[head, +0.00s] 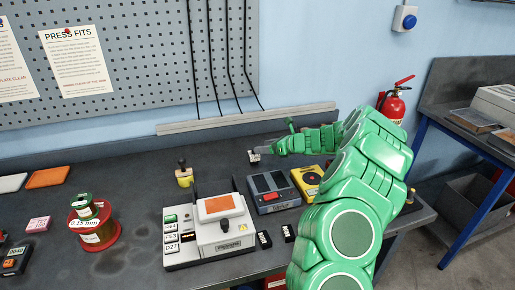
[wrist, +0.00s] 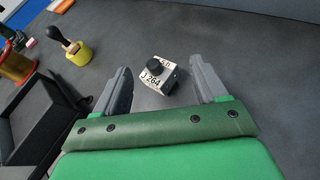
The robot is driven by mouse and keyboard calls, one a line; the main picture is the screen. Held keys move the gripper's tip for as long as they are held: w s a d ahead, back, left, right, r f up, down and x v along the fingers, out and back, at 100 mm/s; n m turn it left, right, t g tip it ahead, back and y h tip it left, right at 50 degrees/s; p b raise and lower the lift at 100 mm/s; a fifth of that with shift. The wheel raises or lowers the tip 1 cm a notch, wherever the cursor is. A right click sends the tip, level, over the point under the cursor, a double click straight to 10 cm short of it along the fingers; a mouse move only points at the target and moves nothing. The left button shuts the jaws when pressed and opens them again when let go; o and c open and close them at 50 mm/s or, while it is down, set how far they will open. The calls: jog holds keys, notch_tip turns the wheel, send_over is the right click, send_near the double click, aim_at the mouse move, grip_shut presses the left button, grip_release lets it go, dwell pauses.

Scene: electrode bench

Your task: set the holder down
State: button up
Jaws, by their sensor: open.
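The holder (wrist: 158,76) is a small white block with a black knob and dark printed characters. In the wrist view it sits on the dark bench top, turned at an angle, between the two grey fingers of my gripper (wrist: 160,66). The fingers are spread, with a visible gap on each side of the block. In the head view the holder (head: 254,157) is a small pale block near the back of the bench, at the tip of my gripper (head: 262,150). The fingers are too small there to make out clearly.
A yellow pot with a black-knobbed tool (head: 185,177) stands left of the holder. A press-like device with an orange pad (head: 220,207), a grey unit (head: 272,188) and a yellow box (head: 308,180) stand in front. The bench (head: 135,200) has clear room around the holder.

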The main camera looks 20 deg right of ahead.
jog(key=v, duration=0.6)
jog(key=shift+s+d+r, duration=0.15)
jog(key=shift+s+d, duration=0.05)
jog(key=shift+s, duration=0.05)
